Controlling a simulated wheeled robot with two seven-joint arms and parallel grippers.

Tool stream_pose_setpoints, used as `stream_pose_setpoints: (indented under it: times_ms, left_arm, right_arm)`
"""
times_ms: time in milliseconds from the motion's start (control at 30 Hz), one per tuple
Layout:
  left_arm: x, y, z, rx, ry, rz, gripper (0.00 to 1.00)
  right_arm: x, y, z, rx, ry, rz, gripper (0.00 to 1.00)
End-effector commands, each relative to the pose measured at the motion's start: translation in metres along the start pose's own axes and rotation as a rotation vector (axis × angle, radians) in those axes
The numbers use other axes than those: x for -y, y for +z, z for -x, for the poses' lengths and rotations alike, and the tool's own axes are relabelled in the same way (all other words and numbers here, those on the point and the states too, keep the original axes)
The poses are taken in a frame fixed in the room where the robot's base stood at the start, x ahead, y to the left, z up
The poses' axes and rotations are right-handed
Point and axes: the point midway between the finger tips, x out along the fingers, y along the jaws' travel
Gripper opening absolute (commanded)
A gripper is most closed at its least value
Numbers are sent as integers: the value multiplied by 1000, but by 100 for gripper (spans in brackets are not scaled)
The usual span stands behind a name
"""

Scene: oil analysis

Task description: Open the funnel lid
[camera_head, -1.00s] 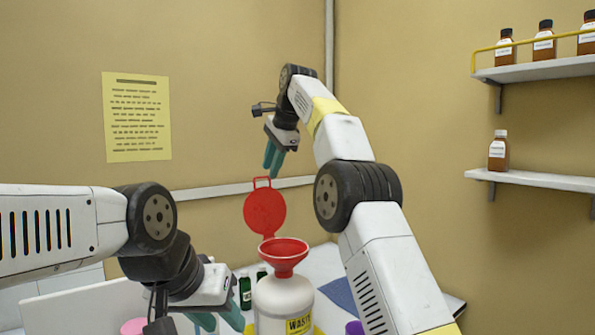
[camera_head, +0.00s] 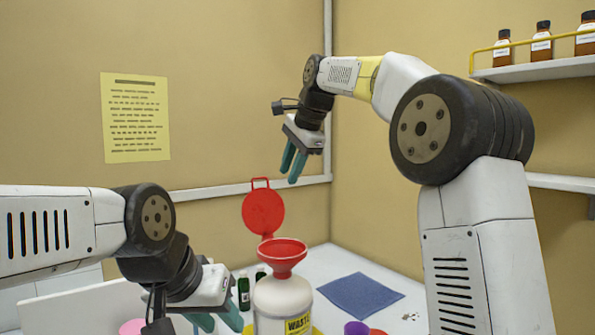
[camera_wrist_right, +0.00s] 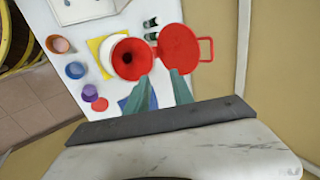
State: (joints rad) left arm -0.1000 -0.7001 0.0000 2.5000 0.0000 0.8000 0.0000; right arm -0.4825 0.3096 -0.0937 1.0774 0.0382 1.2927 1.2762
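A white waste bottle (camera_head: 283,299) stands on the white table with a red funnel (camera_head: 283,256) in its neck. The round red funnel lid (camera_head: 263,212) stands up behind the funnel, swung open, with its handle loop at the top. In the right wrist view the funnel (camera_wrist_right: 131,59) and lid (camera_wrist_right: 178,43) lie side by side, the funnel's mouth uncovered. My right gripper (camera_head: 292,167) is above and to the right of the lid, apart from it, with its teal fingers open and empty. My left gripper (camera_head: 217,320) is low, left of the bottle, its fingertips apart and partly cut off.
Dark green bottles (camera_head: 244,291) stand behind the waste bottle. A blue cloth (camera_head: 360,294) lies to its right, and a purple cup (camera_head: 356,328) is near the front. Wall shelves (camera_head: 540,70) hold brown bottles at right.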

Motion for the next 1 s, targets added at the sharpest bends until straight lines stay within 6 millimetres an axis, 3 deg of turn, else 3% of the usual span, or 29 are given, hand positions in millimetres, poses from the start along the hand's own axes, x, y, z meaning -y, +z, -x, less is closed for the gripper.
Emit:
stream_pose_setpoints:
  times_ms: [200,567,667,767,1000]
  left_arm:
    - [0,0,0,0,0,0,36]
    - [0,0,0,0,0,0,36]
    - [0,0,0,0,0,0,36]
    - [0,0,0,0,0,0,36]
    - [0,0,0,0,0,0,36]
  right_arm:
    - [-16,0,10,0,0,-1,29]
    - [-18,-1,11,0,0,1,29]
    - [-26,-4,15,-3,-2,20,29]
    - [-48,-11,24,-11,-5,78,29]
    - [-146,-22,47,-48,-9,336,29]
